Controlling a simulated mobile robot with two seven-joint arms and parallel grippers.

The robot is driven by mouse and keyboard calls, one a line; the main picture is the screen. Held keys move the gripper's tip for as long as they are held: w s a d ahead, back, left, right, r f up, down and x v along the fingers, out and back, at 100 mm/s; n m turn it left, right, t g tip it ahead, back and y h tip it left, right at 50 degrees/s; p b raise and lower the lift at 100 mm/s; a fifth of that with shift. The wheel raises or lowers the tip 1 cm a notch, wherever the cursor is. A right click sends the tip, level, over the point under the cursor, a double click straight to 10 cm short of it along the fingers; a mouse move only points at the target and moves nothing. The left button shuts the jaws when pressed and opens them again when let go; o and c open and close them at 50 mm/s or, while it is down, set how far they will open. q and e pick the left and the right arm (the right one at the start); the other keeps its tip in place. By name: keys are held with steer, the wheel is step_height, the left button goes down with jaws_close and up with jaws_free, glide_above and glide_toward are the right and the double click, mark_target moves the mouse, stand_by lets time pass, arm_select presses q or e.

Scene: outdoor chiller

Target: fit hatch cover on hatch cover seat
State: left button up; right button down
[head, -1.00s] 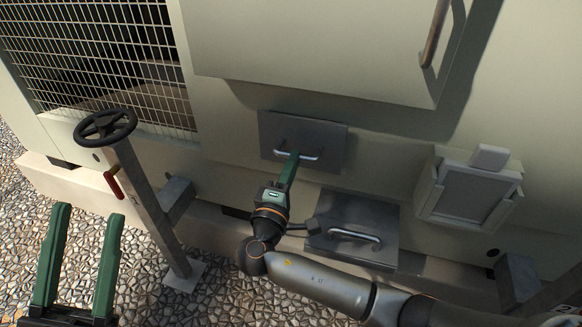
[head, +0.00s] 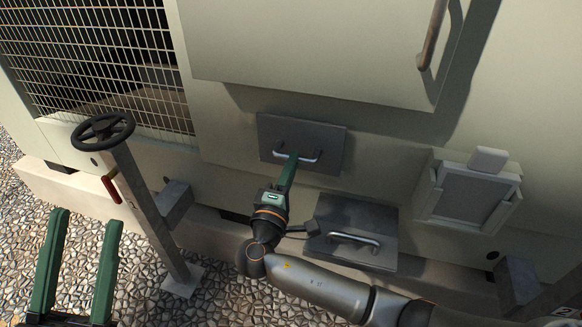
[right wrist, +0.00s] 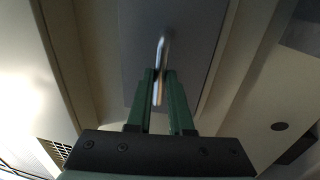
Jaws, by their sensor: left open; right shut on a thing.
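A dark grey rectangular hatch cover (head: 330,139) with a silver bar handle (head: 313,158) lies against the pale chiller wall, just below the large raised panel. My right gripper (head: 292,157) is shut on this handle. The right wrist view shows the green fingers (right wrist: 159,75) around the handle, with the cover (right wrist: 200,45) behind it. No seat opening shows; any seat behind the cover is hidden, and I cannot tell whether the cover sits flush. My left gripper (head: 86,216) is open and empty over the gravel at the lower left.
A second dark plate with a silver handle (head: 375,258) lies below, near the base ledge. A black handwheel (head: 103,130) on a post, with a red handle (head: 111,189), stands at left. A pale framed box (head: 470,193) juts from the wall at right. Gravel (head: 130,285) lies in front.

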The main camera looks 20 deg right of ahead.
steer(key=shift+x, duration=0.85)
steer(key=shift+c, duration=1.3)
jaws_free()
steer(key=shift+f, duration=0.1)
steer(key=shift+s, duration=0.1)
steer(key=v, duration=0.7)
steer(key=shift+p, duration=0.3)
steer(key=shift+f, duration=0.1)
